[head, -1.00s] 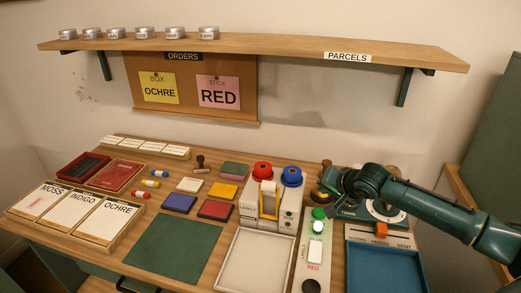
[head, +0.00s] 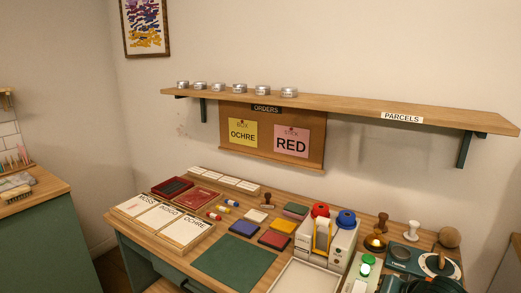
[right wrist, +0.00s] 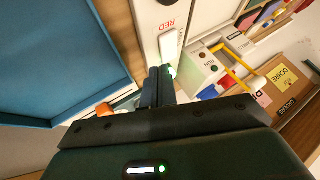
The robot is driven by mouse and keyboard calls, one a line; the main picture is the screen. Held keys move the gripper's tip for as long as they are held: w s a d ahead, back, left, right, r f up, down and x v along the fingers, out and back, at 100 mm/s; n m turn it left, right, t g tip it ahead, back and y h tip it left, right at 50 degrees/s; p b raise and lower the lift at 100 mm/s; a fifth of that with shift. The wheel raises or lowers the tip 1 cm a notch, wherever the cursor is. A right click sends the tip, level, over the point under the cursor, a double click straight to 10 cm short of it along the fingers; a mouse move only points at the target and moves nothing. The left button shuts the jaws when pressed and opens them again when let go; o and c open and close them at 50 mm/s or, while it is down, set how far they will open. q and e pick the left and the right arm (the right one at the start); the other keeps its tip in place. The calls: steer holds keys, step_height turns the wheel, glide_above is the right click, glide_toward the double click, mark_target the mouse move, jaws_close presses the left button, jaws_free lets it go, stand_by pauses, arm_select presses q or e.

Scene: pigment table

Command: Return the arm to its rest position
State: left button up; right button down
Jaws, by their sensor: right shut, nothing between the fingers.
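My right gripper (right wrist: 158,84) is shut and empty in the right wrist view. Its two dark fingers lie together, pointing at the table area by the label panel (right wrist: 148,18) marked RED. A white block (right wrist: 171,44) on that panel is just beyond the fingertips, and a green glow shows beside them. In the head view a dark green part, which looks like my right arm (head: 432,286), shows at the bottom right edge; the gripper itself cannot be made out there. My left gripper is in neither view.
The tape dispenser (head: 327,240), ink pads, green mat (head: 235,262) and a brass-coloured pot (head: 375,242) crowd the table. A shelf (head: 350,106) with tins hangs above.

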steer(key=s+a+f+n, duration=0.1)
steer(key=a, duration=0.1)
steer(key=s+a+f+n, duration=0.1)
steer(key=s+a, duration=0.1)
steer(key=s+a+f+g+y, duration=0.1)
steer(key=s+a, duration=0.1)
steer(key=a, duration=0.1)
steer(key=shift+f+n, duration=0.4)
steer(key=s+a+f+n, duration=0.1)
steer(key=s+a+n, duration=0.2)
steer(key=s+a, duration=0.35)
steer(key=s+d+n+g+h, duration=0.1)
steer(key=s+d+g, duration=0.1)
steer(key=s, duration=0.6)
steer(key=s+d+n+g+h, duration=0.1)
steer(key=s+d, duration=0.2)
steer(key=s, duration=0.6)
steer(key=w+a+f+n+t+y, duration=0.1)
steer(key=w+a+f+t+y, duration=0.2)
steer(key=w+a+f+t, duration=0.3)
steer(key=shift+a, duration=0.35)
steer(key=shift+f, duration=0.1)
